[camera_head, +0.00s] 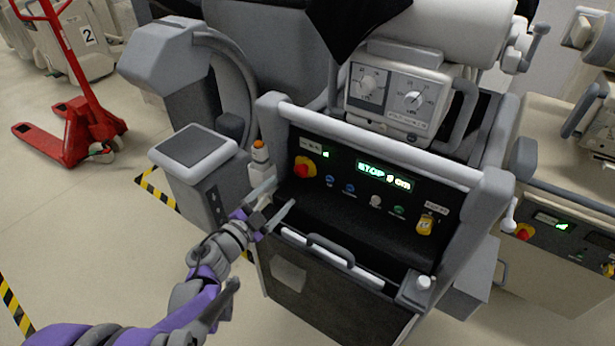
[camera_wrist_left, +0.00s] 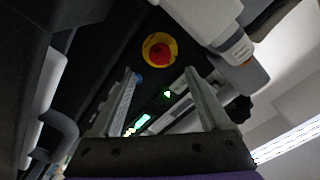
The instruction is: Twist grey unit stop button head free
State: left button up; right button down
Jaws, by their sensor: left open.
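The stop button head (camera_head: 304,167) is red on a yellow surround, at the left end of the grey unit's (camera_head: 272,110) black front panel. In the left wrist view the red button (camera_wrist_left: 160,53) shows face-on, beyond the fingertips and between their lines. My left gripper (camera_head: 280,197) is open and empty, in front of the panel, below and left of the button and apart from it. Its two fingers show in the left wrist view (camera_wrist_left: 160,78) with a clear gap between them. My right gripper is not in view.
The panel has a lit green display (camera_head: 385,176), small buttons and a yellow key tag (camera_head: 426,224). An orange-tipped holder (camera_head: 259,152) stands left of the button. Another unit with a red button (camera_head: 524,232) is at right.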

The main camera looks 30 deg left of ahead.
aim_at(299, 173)
pick_arm(q)
jog(key=w, duration=0.6)
jog(key=w+b, duration=0.1)
jog(key=w, duration=0.2)
jog(key=shift+d, duration=0.35)
grip_shut()
